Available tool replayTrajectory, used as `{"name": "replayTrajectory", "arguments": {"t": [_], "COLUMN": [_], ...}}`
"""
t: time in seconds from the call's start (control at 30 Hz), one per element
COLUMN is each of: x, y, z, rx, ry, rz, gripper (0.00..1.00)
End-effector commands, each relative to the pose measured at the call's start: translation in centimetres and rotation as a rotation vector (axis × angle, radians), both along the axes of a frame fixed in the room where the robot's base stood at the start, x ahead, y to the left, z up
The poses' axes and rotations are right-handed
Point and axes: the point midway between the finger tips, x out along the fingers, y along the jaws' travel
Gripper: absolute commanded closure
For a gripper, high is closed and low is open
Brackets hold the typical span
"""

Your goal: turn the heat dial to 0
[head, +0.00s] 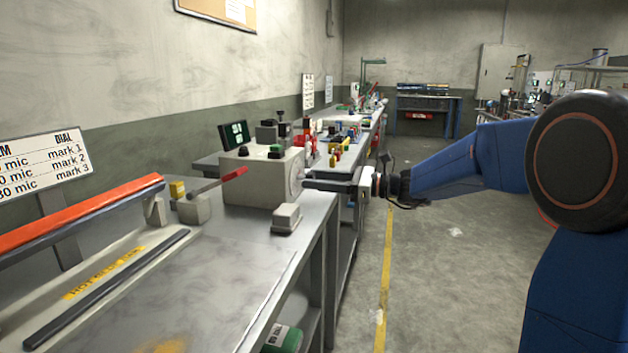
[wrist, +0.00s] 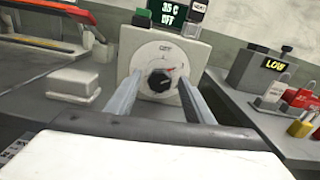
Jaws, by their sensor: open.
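The heat dial (wrist: 159,80) is a black knob on a round white plate, on the front face of a light grey box (wrist: 190,52). A small red mark shows at the plate's upper right. In the head view the box (head: 250,180) stands on the bench and its dial face is seen almost edge-on. My gripper (wrist: 158,86) is open, one finger on each side of the knob. In the head view my gripper (head: 308,180) reaches the dial face from the right. I cannot tell whether the fingers touch the knob.
A green-lit display (wrist: 168,12) stands behind the box. A small grey block (head: 286,218) sits near the bench edge. A sealer with a red bar (head: 80,212) and a sign listing dial marks (head: 42,165) are at left. The aisle floor (head: 430,270) is clear.

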Motion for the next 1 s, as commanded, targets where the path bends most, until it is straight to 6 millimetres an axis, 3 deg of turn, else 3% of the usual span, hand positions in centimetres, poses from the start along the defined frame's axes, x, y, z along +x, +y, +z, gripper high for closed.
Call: {"name": "replayTrajectory", "arguments": {"t": [0.13, 0.47, 0.63, 1.0], "x": [0.29, 0.38, 0.37, 0.37], "y": [0.93, 1.1, 1.09, 1.08], "z": [0.0, 0.01, 0.01, 0.01], "rx": [0.0, 0.0, 0.0, -0.014], "ry": [0.0, 0.0, 0.0, -0.04], "rz": [0.0, -0.001, -0.001, -0.001], "gripper": [0.52, 0.52, 0.93, 0.93]}}
